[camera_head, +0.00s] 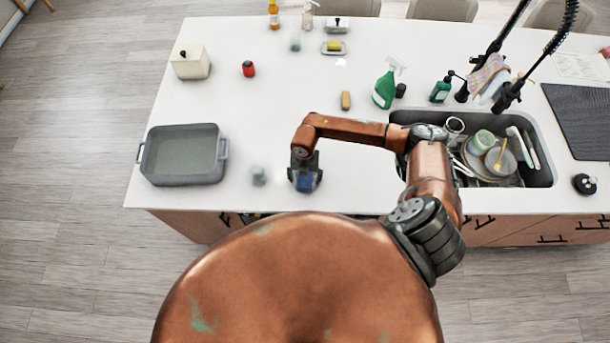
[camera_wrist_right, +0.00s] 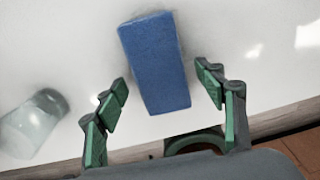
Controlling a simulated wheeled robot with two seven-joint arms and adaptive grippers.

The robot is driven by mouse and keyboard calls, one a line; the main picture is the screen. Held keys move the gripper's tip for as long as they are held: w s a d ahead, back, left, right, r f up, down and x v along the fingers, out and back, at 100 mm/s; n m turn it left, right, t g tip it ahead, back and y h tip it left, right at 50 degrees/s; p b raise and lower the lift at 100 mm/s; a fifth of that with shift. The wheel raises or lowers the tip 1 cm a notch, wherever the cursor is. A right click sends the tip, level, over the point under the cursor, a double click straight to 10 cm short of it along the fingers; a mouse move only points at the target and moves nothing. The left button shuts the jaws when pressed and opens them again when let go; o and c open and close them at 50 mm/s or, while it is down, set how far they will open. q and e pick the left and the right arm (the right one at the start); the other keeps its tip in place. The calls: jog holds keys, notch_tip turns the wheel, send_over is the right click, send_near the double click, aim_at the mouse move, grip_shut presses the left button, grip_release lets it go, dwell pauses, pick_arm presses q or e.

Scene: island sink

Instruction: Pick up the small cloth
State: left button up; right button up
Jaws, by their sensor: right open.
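A blue rectangular piece (camera_wrist_right: 153,45), which looks like a folded cloth or a sponge, lies on the white countertop. In the head view its blue surface (camera_head: 306,184) shows at my right gripper (camera_head: 304,178), close to the counter's front edge. In the wrist view the right gripper (camera_wrist_right: 163,82) is open, with green-padded fingers on either side of the blue piece's near part and gaps at both sides. Contact is not visible. A patterned cloth (camera_head: 487,76) hangs at the black faucet. My left gripper is not in view.
A clear glass (camera_head: 259,176) stands left of the right gripper; it also shows in the wrist view (camera_wrist_right: 30,128). A grey baking dish (camera_head: 184,158) is further left. The sink (camera_head: 541,150) holds dishes. A green spray bottle (camera_head: 385,90) stands behind. The middle of the counter is mostly clear.

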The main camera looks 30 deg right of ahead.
jog(key=shift+f, duration=0.3)
jog(key=shift+c, duration=0.5)
jog(key=c, duration=1.1)
